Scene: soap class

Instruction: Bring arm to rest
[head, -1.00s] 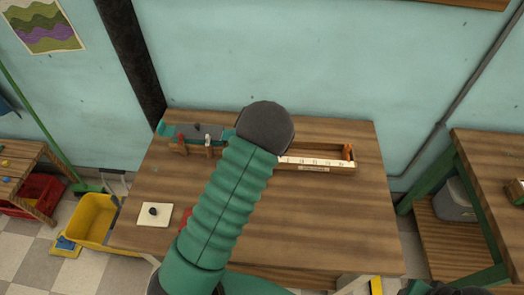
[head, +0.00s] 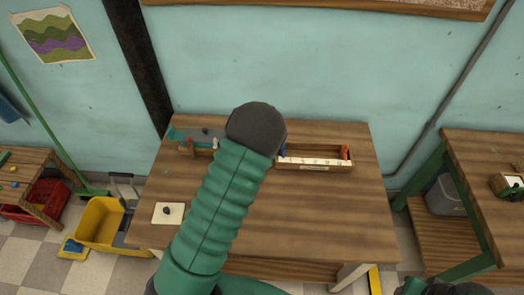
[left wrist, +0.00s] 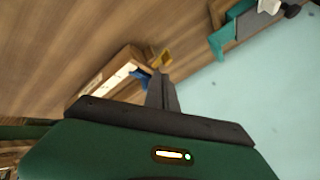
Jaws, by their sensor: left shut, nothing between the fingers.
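My left arm (head: 215,205) reaches up over the table in the head view, with its dark rounded joint (head: 257,130) near the back. Its gripper is hidden there. In the left wrist view the left gripper (left wrist: 161,92) shows as dark fingers, shut and empty. They point toward a long wooden tray (left wrist: 110,78), which also lies at the back of the table in the head view (head: 318,165). From this angle I cannot tell whether they touch the tray. Part of my right arm (head: 440,287) shows at the bottom right edge; its fingers are out of sight.
The wooden table (head: 330,225) is mostly bare in front. A teal tool rack (head: 178,135) stands back left, partly behind my arm. A white tile (head: 162,219) with a dark knob lies front left. A yellow bucket (head: 98,222) stands on the floor, a second table (head: 480,165) at right.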

